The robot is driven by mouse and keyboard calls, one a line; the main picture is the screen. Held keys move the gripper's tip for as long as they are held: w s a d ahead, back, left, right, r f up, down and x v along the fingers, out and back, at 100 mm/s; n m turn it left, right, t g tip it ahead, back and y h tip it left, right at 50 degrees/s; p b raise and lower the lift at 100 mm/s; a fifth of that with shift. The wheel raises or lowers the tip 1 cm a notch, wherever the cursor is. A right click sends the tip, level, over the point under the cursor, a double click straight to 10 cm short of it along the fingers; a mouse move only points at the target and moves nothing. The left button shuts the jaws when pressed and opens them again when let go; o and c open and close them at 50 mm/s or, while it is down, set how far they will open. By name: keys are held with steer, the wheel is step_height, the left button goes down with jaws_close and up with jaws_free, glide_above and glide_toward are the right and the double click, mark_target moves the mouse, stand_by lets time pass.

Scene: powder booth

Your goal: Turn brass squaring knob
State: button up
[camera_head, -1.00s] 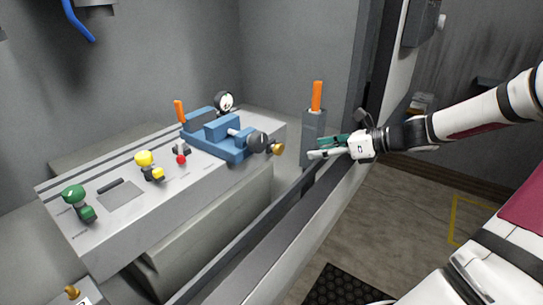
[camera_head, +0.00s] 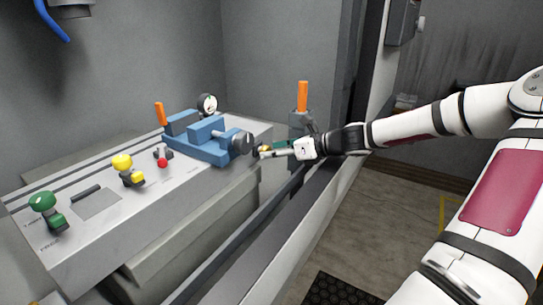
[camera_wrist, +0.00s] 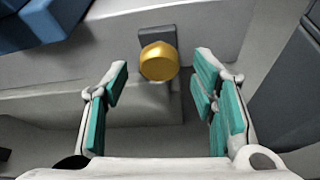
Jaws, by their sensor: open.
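The brass knob (camera_wrist: 159,61) sticks out from the front face of the grey bench in the wrist view, on a dark square mount (camera_wrist: 158,40). It lies ahead of my gripper (camera_wrist: 160,85), centred between the two fingers and apart from both. The fingers are open, with teal pads, and hold nothing. In the head view, my gripper (camera_head: 268,151) is at the right end of the bench, and the knob (camera_head: 264,149) is mostly hidden by the fingers there.
The grey bench (camera_head: 105,235) carries a blue vise (camera_head: 205,150), green (camera_head: 42,201) and yellow (camera_head: 122,162) knobs, a red button (camera_head: 162,163) and a gauge (camera_head: 208,104). An orange-handled lever (camera_head: 302,97) stands just behind my gripper. A booth frame rail (camera_head: 270,225) runs below my arm.

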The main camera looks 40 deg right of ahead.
steer(key=shift+w+a+f, duration=0.2)
steer(key=shift+w, duration=0.2)
steer(key=c, duration=1.2)
steer(key=shift+o, duration=0.2)
steer(key=shift+n+h+b, duration=0.3)
steer(key=n+t+h+b, duration=0.1)
steer(key=n+b, duration=0.1)
steer(key=b, duration=0.2)
steer(key=n+h+b, duration=0.2)
steer(key=n+b, duration=0.1)
steer(key=b, duration=0.1)
steer(key=shift+s+a+f+n+t, duration=0.1)
steer(key=shift+a+n+t, duration=0.1)
steer(key=shift+n+t, duration=0.15)
